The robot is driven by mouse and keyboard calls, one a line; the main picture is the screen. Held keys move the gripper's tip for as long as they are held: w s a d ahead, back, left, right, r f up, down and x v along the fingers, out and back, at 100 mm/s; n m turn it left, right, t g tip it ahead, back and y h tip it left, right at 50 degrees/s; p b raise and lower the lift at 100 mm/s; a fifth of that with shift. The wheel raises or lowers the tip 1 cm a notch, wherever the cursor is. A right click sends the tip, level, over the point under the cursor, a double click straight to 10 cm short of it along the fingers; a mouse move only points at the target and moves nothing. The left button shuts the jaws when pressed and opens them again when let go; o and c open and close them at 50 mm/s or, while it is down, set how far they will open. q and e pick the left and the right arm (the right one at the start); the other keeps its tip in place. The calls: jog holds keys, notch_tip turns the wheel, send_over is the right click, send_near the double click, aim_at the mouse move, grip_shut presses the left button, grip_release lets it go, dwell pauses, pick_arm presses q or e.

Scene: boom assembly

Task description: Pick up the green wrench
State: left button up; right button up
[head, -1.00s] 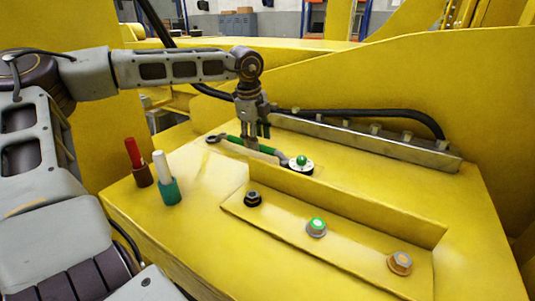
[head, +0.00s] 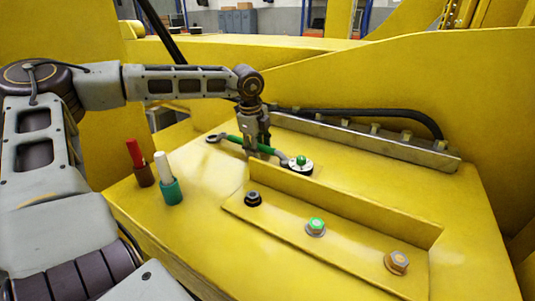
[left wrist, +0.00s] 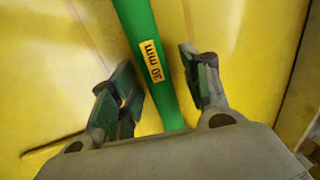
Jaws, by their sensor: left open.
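My left gripper (head: 254,152) points down at the middle of the wrench. A gap shows on both sides of the handle. My right gripper is not in view.
Red and white markers (head: 168,185) stand left. A metal rail (head: 350,135) runs behind.

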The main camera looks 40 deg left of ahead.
pick_arm(q)
jog(key=c, duration=1)
grip_shut()
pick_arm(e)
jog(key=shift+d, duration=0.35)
pick_arm(q)
jog(key=shift+w+r, duration=0.1)
notch_tip(320, 180, up, 9)
jog(key=shift+f+b, duration=0.1)
jog(key=shift+b, duration=0.65)
jog(key=shift+r, duration=0.6)
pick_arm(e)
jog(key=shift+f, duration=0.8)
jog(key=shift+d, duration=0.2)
